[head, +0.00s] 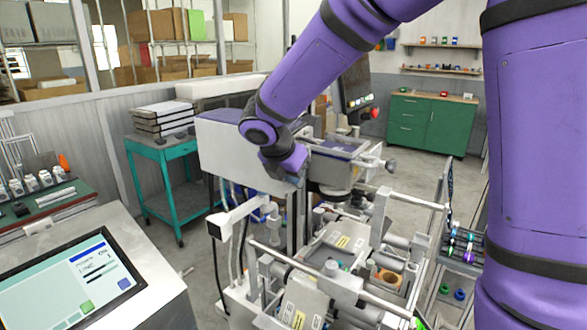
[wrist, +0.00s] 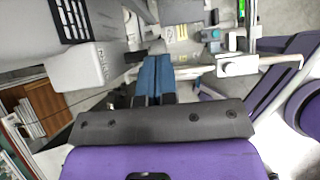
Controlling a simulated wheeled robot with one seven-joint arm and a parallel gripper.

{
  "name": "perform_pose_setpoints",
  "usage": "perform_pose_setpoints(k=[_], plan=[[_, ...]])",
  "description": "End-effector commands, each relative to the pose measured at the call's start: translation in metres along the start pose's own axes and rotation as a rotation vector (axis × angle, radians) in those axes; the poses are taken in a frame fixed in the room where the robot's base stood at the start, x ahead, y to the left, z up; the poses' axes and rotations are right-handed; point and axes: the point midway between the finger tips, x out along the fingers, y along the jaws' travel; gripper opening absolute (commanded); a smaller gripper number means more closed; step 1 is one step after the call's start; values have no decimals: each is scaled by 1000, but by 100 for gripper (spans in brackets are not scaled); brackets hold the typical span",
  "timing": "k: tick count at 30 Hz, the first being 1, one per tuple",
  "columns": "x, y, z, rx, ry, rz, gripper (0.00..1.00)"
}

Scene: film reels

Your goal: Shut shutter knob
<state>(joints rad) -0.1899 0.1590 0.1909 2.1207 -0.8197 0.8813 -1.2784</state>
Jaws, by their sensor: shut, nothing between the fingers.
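My gripper (wrist: 157,62) shows in the wrist view with its two blue fingers side by side, shut and empty. In the head view my gripper (head: 295,181) hangs beside the front right edge of a large white and purple machine housing (head: 225,150). A grey knob-like end (head: 391,166) sticks out from the right of the metal box (head: 345,148) next to the housing. I cannot tell for certain that it is the shutter knob. My gripper is left of it and apart from it. My purple arm covers part of the machine behind.
Below my gripper is a frame of metal bars and rollers (head: 340,245), with a white arm-like bracket (head: 238,215) at its left. A touchscreen console (head: 75,280) stands front left. A teal cart (head: 165,170) and green cabinet (head: 432,120) stand farther back, with open floor between.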

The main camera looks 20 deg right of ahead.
Motion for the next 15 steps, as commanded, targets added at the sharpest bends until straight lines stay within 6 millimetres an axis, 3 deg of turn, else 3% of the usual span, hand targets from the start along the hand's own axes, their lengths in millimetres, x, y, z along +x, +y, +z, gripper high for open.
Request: perform_pose_setpoints(k=[8, 15], plan=[[-1, -1, -3, -3, 6, -9, 0], [-39, 5, 0, 3, 1, 0, 0]])
